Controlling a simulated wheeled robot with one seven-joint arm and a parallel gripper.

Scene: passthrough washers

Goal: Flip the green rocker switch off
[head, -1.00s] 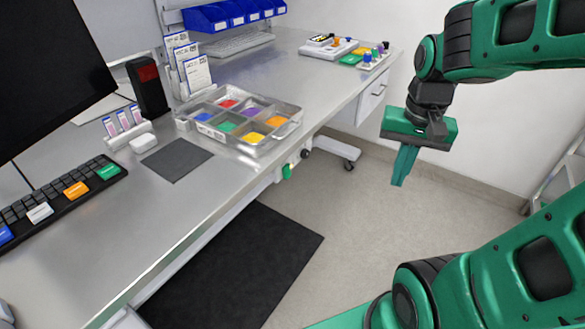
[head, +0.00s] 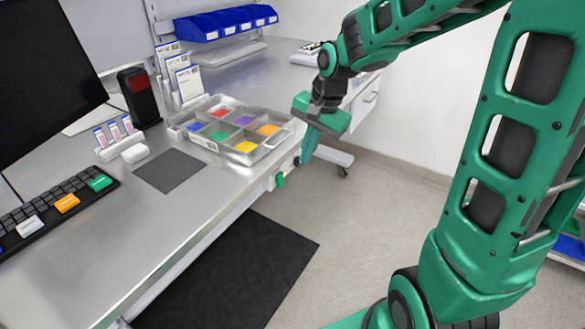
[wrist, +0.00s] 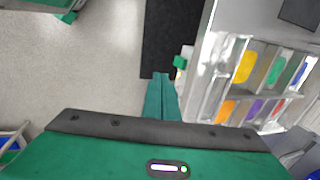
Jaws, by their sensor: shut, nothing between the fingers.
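A small green part, which looks like the green rocker switch (head: 280,180), is on a light mount at the bench's front edge, below the sorting tray. It also shows in the wrist view (wrist: 180,62), just beyond and right of my fingertips. Its on or off tilt is too small to tell. My gripper (head: 305,160) is shut and empty, pointing down to the right of the switch in the head view. A gap shows between the fingertips and the switch in the wrist view.
The metal tray (head: 272,153) with coloured compartments sits on the bench above the switch. A keyboard (head: 45,215), a dark pad (head: 168,171) and a monitor (head: 45,80) stand further left. A black mat (head: 240,270) lies on the floor. Open floor lies right of the bench.

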